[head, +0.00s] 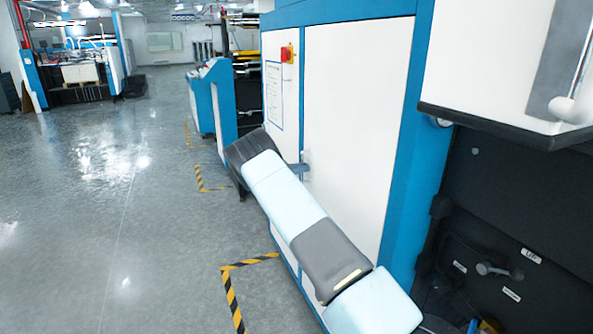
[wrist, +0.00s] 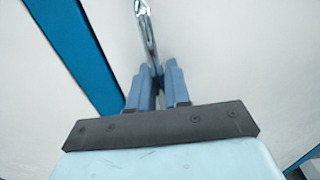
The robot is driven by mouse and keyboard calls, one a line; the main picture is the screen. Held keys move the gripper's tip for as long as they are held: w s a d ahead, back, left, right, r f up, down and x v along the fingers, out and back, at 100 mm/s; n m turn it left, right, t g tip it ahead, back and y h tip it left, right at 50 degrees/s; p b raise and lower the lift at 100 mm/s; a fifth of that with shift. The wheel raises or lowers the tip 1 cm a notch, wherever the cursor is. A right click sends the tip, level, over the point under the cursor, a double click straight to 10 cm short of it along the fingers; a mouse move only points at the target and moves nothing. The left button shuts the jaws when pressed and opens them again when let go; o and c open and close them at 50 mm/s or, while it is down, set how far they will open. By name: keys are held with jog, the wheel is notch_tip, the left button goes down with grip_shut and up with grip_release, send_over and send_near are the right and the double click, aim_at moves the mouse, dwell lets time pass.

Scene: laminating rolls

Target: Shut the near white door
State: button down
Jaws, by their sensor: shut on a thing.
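The white door (head: 357,120) is a tall panel in a blue frame on the machine's side. It looks about flush with the machine; a small gap cannot be ruled out. My gripper (head: 302,168) is at its left edge, at mid height, largely hidden behind my arm. In the wrist view my gripper (wrist: 158,80) has its blue fingers shut around the lower end of a shiny metal handle (wrist: 146,28). The handle stands out from the white surface (wrist: 215,45), with a blue frame strip (wrist: 75,45) to its left.
A red and yellow switch (head: 288,54) sits above my gripper. At the right, a white cover (head: 482,60) with its own handle (head: 577,80) overhangs a dark open bay (head: 500,230). Striped floor tape (head: 232,295) lies beside the machine. The grey floor (head: 110,210) to the left is clear.

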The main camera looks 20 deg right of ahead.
jog(key=c, duration=1.3)
grip_release()
jog(key=shift+d, duration=0.55)
jog(key=shift+r, duration=0.1)
jog(key=shift+a, duration=0.1)
jog(key=a, duration=1.4)
jog(key=shift+s+a+f, duration=0.2)
jog(key=shift+s, duration=0.2)
